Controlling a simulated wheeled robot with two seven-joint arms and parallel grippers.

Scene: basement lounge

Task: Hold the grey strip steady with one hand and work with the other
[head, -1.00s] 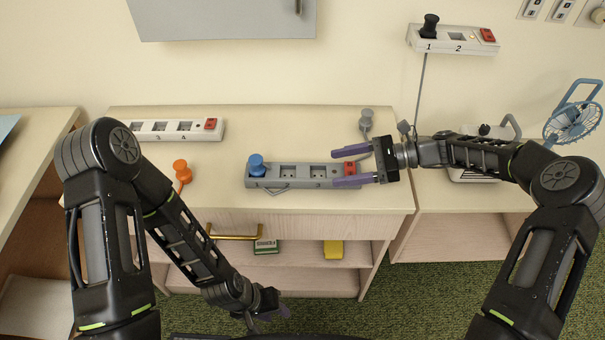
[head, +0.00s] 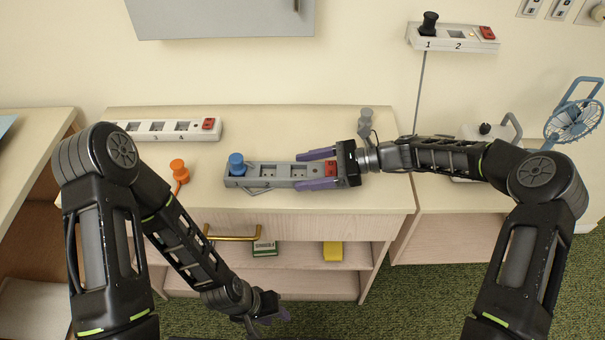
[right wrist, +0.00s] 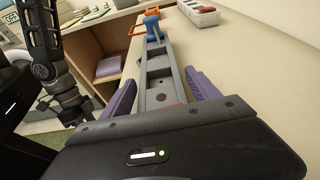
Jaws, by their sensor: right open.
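The grey strip (head: 283,176) lies on the cabinet top near its front edge. A blue plug (head: 237,162) stands upright at its left end, and a red switch (head: 331,168) is at its right end. My right gripper (head: 297,171) is open, with its purple fingers on either side of the strip's right part; whether they touch it I cannot tell. The right wrist view shows the strip (right wrist: 157,75) running away between the fingers to the blue plug (right wrist: 152,27). My left gripper (head: 268,314) hangs low in front of the cabinet, away from the strip, its opening unclear.
A white strip (head: 169,130) with a red switch lies at the back left. An orange plug (head: 179,168) is in front of it. A grey plug (head: 366,115) stands behind my right gripper. A wall strip (head: 452,40) holds a black plug (head: 430,22).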

